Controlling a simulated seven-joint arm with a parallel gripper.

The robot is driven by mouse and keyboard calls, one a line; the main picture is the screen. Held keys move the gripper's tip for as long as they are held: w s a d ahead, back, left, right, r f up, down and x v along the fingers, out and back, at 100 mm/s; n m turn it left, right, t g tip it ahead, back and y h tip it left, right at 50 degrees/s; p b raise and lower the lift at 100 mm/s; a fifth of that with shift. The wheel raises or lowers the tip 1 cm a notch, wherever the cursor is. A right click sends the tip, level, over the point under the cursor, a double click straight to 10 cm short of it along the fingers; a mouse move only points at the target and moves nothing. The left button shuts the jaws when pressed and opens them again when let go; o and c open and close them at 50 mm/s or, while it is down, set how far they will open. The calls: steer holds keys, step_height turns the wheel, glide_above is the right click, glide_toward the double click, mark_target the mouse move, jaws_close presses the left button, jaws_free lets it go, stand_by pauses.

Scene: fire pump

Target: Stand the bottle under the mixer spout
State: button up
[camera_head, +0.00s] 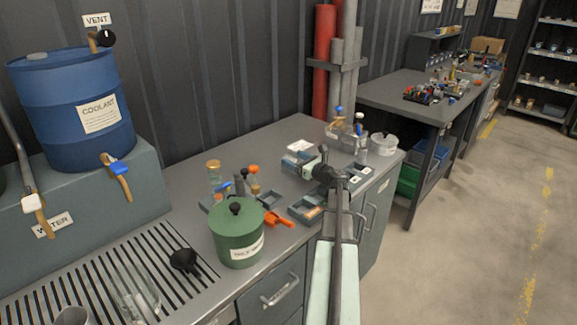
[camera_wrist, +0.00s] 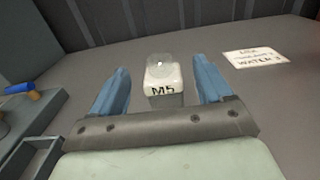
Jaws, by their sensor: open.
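In the head view my gripper (camera_head: 302,162) is low over the counter's middle, and I cannot pick out the bottle there. No spout is clearly marked as the mixer's. The coolant drum's tap (camera_head: 118,172) and the water tap (camera_head: 33,203) are at the left.
A green lidded pot (camera_head: 238,240) stands near the counter's front, with small trays (camera_head: 304,209) to its right. A slotted drain grate (camera_head: 95,270) at left holds glassware and a black item. A printed card (camera_wrist: 256,57) lies right of the bottle. Fittings stand at the counter's far end.

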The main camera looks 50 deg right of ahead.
steer(key=w, duration=0.5)
steer(key=shift+w, duration=0.25)
steer(key=c, duration=1.1)
steer(key=shift+c, duration=0.2)
step_height(320, 180, up, 10)
